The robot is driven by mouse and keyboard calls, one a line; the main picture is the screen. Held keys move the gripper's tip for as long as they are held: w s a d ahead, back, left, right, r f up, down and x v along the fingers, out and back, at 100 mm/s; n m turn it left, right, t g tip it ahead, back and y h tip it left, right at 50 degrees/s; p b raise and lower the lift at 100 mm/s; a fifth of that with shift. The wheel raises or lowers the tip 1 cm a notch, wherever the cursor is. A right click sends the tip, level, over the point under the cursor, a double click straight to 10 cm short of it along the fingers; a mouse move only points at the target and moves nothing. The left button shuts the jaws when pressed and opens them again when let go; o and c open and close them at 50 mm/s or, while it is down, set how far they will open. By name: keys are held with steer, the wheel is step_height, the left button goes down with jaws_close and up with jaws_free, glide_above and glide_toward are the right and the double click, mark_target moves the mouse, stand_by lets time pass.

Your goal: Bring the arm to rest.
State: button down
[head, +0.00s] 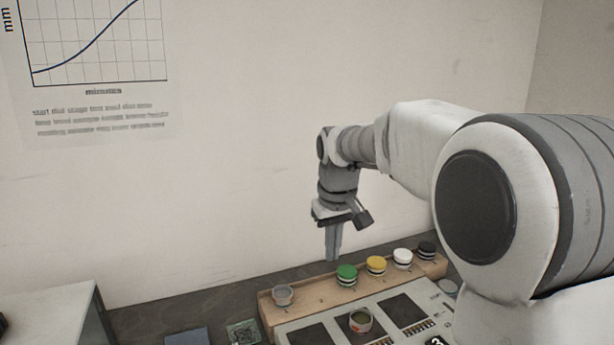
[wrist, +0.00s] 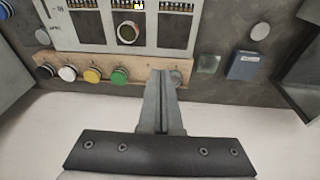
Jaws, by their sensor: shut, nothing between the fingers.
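My gripper (head: 333,258) is shut and empty. It points down above the back of a wooden rack (head: 314,292), and its fingers also show in the wrist view (wrist: 161,75). The rack carries a row of round lidded jars: green (head: 346,272), yellow (head: 376,264), white (head: 403,256) and black (head: 427,247). In the head view the fingertips are just behind and left of the green jar. I cannot tell how high they are above the rack.
A panel (head: 291,327) with dark square pads stands in front of the rack; a small round container (head: 360,321) sits on the middle pad. A blue block (wrist: 245,66) and a greenish clear square (wrist: 209,64) lie beside the rack. The white wall (head: 230,150) is close behind.

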steer(key=s+d+r+m+t, duration=0.1)
steer(key=s+d+r, duration=0.15)
steer(key=s, duration=0.55)
steer(key=s+d+r+m+t, duration=0.15)
steer(key=s+d, duration=0.25)
steer(key=s, duration=0.4)
steer(key=s+d+f+m, duration=0.1)
steer(key=s+d+f, duration=0.1)
steer(key=s, duration=0.9)
steer(key=shift+s+d+f+t, duration=0.2)
steer(key=shift+f+t, duration=0.25)
steer(key=shift+f, duration=0.3)
